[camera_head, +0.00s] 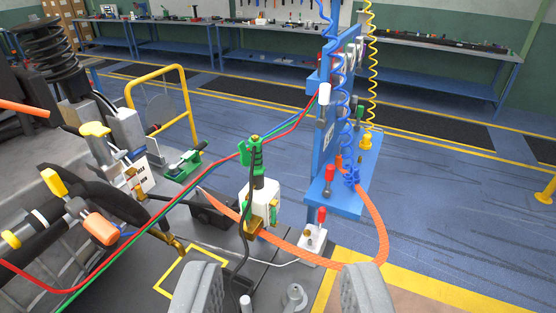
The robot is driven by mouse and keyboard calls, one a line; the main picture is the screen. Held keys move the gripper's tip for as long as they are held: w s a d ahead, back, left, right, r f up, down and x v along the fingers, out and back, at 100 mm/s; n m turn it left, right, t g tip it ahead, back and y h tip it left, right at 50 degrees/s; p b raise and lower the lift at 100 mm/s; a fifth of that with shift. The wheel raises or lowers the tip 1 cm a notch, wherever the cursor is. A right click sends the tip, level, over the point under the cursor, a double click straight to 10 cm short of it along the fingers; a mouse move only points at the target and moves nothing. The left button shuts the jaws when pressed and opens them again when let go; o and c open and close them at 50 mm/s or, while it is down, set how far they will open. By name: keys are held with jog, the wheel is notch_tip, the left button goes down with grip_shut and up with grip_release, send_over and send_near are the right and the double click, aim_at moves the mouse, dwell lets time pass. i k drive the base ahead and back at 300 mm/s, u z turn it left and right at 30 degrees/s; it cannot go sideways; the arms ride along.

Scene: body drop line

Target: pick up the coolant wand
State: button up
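My gripper (281,288) shows as two grey fingers at the bottom edge, wide apart with nothing held between them. A green-handled tool (256,158) stands upright in a white block with brass and green fittings (258,205), ahead of and above the fingers. A dark cable hangs down in front of the block. This tool may be the coolant wand, but I cannot tell for sure. An orange hose (372,215) loops from the blue stand, passes below the white block and runs up to a black box (212,208). The tool's lower end is hidden in the block.
A blue stand (326,145) with coiled hoses rises right of centre. Red and green lines cross the view. A car body with a spring (48,50) and a yellow-handled part (95,130) fill the left. Blue workbenches (420,78) line the back. Open floor lies right.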

aim_at(259, 169)
jog(key=z, duration=0.4)
jog(key=i, duration=1.2)
jog(key=u, duration=0.2)
